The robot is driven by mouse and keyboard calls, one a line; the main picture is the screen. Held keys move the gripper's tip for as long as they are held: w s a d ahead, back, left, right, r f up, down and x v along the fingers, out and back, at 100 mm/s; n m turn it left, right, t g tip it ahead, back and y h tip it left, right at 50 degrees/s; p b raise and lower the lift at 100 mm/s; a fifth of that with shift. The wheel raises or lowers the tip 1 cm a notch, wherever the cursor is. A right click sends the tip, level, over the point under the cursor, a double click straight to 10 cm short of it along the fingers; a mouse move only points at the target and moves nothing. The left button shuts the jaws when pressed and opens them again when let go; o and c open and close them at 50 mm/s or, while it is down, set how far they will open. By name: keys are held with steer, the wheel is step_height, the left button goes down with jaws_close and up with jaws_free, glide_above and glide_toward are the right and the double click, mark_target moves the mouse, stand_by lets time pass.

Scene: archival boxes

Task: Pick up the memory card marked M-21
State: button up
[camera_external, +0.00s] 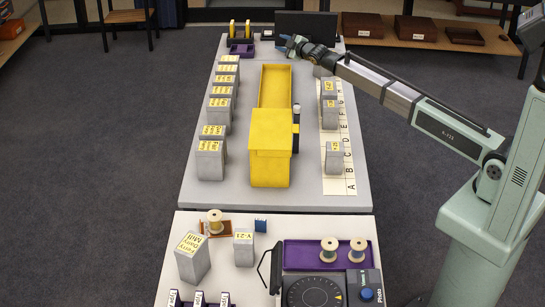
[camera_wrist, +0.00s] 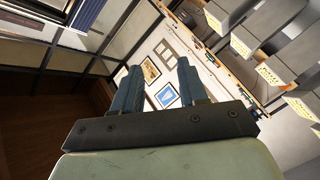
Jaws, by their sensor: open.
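I cannot make out a memory card marked M-21 in either view. A small blue item (camera_external: 260,225) stands on the near table, too small to identify. A grey box (camera_external: 243,250) beside it has a yellow label that seems to read V-21. My gripper (camera_external: 287,45) is at the far end of the long table, above its surface near the dark panel. In the wrist view my gripper (camera_wrist: 158,68) shows two blue fingers apart, with nothing between them. The wrist view is tilted and looks towards a wall with framed pictures.
A yellow box with a long open tray (camera_external: 269,160) stands mid-table. Grey labelled boxes line the left (camera_external: 210,160) and right (camera_external: 333,158), the right ones along a lettered strip (camera_external: 338,186). The near table holds a purple tray (camera_external: 300,257) with spools and a round dial device (camera_external: 313,293).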

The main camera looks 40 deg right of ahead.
steer(key=s+a+f+m+g+y, duration=0.1)
steer(key=s+a+g, duration=0.1)
steer(key=a, duration=0.6)
steer(key=s+a+f+g, duration=0.1)
steer(key=s+a+f, duration=0.15)
steer(key=a, duration=0.55)
steer(key=s+a+f+m+g+y, duration=0.1)
steer(key=s+a+g, duration=0.1)
steer(key=a, duration=0.6)
steer(key=m+g+h, duration=0.1)
steer(key=g, duration=1.1)
glide_above(260, 219)
step_height(260, 219, down, 3)
steer(key=f, duration=0.8)
steer(key=shift+s+d+f, duration=0.1)
steer(key=shift+d+f, duration=0.15)
steer(key=shift+d, duration=0.1)
steer(key=shift+a+f, duration=0.15)
steer(key=shift+f, duration=1.2)
steer(key=shift+a+f, duration=0.15)
steer(key=shift+f, duration=1.15)
jaws_close()
